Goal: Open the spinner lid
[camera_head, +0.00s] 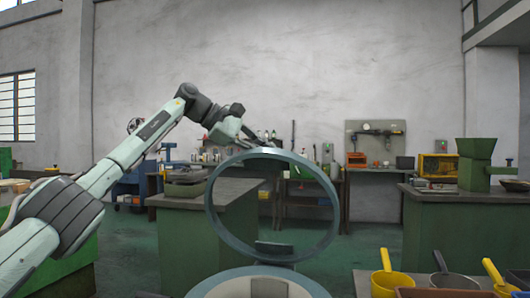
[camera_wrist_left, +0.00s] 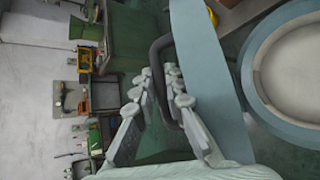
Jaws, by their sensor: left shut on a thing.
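The spinner lid (camera_head: 331,205) is a grey-blue ring with a see-through middle, standing up nearly vertical above the round spinner body (camera_head: 205,290) at the bottom of the head view. In the left wrist view the lid (camera_wrist_left: 205,60) is a broad pale blue band beside the round opening of the spinner (camera_wrist_left: 300,75). My left gripper (camera_wrist_left: 163,88) is shut on the dark bent lid handle (camera_wrist_left: 156,52). In the head view my left gripper (camera_head: 262,142) is at the top of the lid, its fingertips partly hidden. My right gripper is out of view.
Yellow and dark pans (camera_head: 385,281) stand on a bench at the lower right. A green workbench (camera_head: 190,240) is behind the lid, and another bench (camera_head: 450,230) with a green machine (camera_head: 475,165) is at the right. Green floor lies between them.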

